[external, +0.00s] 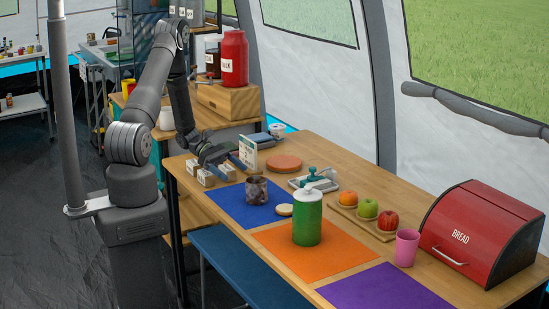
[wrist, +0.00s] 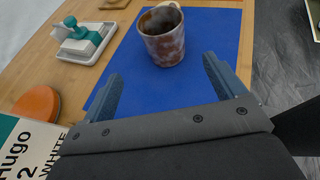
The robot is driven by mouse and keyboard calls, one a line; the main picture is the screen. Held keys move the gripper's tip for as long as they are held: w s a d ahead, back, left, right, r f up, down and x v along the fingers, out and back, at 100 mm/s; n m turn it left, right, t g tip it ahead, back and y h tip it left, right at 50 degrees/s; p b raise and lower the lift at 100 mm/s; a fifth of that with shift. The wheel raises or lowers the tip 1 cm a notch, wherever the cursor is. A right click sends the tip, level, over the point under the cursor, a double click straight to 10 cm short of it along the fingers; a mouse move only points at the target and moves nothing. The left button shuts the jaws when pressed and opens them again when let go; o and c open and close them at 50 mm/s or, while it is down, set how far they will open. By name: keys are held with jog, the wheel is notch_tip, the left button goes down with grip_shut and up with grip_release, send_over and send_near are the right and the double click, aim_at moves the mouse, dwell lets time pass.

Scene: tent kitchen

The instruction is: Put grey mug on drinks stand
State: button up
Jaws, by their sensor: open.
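The grey mug (external: 257,190) has a mottled grey-brown surface and stands upright on the blue mat (external: 226,204). In the wrist view the mug (wrist: 165,45) is beyond my fingertips, near the top, with dark liquid inside. My gripper (external: 228,158) is open and empty, above the table behind the mug. In the wrist view its two blue fingers (wrist: 166,84) are spread wide, with blue mat between them. A wooden box-like stand (external: 232,103) at the back holds a red jar (external: 234,58) and a dark container; I cannot tell for certain that it is the drinks stand.
A cream disc (external: 285,210) lies beside the mug.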

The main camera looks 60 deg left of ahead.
aim_at(257, 190)
jog(key=x, duration=0.7)
jog(key=shift+d+f, duration=0.1)
jog(key=shift+d, duration=0.1)
jog(key=x, duration=0.4)
jog(key=shift+s+d, duration=0.2)
jog(key=shift+s, duration=0.05)
jog(key=shift+w+d+f, duration=0.15)
jog(key=shift+w+d, duration=0.05)
jog(key=shift+d, duration=0.2)
jog(key=c, duration=1.2)
